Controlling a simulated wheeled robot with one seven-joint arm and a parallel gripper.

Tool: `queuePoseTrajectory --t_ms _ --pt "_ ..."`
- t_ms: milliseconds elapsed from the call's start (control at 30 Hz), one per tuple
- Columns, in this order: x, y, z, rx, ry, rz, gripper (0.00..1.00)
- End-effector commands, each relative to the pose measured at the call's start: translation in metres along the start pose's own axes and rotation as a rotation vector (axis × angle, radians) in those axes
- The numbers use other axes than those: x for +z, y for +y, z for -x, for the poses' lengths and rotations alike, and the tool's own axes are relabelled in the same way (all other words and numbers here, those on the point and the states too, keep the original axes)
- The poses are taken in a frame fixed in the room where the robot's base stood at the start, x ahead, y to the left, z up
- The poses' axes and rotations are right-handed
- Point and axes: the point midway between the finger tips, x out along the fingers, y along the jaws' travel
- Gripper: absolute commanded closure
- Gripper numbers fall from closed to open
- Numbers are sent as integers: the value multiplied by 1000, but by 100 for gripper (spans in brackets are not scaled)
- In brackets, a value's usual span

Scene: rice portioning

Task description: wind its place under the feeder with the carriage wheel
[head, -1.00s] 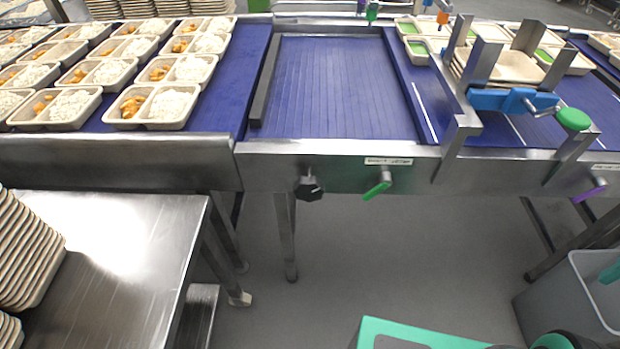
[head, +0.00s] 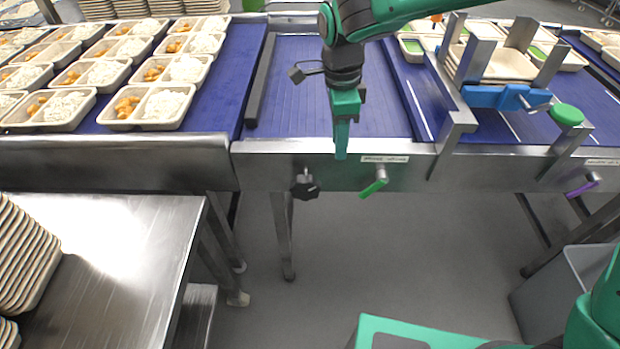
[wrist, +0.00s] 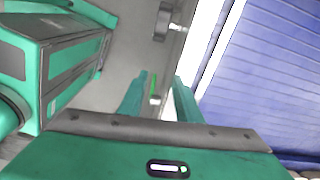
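My gripper (head: 341,155) points down in front of the conveyor's front rail. In the wrist view its two teal fingers (wrist: 158,98) stand apart with nothing between them. A black knob (head: 305,185) sits on the rail below and left of the gripper, and a green crank handle (head: 374,187) sits below and right; the gripper touches neither. A green round wheel (head: 567,114) stands on the steel frame at right, beside a blue block with a crank (head: 505,97). Which of these is the carriage wheel, I cannot tell. A tray (head: 500,62) lies within that frame.
Filled two-part trays (head: 150,104) cover the left belt. The middle blue belt (head: 290,100) is bare. A steel side table (head: 110,250) with stacked trays (head: 22,255) stands at front left. A purple handle (head: 584,184) is at right, above a grey bin (head: 545,295).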

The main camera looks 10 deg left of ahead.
Motion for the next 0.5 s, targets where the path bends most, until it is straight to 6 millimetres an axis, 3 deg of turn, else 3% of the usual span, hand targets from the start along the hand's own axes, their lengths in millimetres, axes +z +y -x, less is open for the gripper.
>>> queuePoseTrajectory --t_ms 33,100,200,367,500 --pt "26 0 -6 6 -13 -17 69" --pt "52 2 -10 10 -28 -49 69" --pt "73 3 -14 15 -41 -79 69" --pt "81 5 -24 18 -44 -94 69" --pt "81 5 -44 19 -43 -93 69"
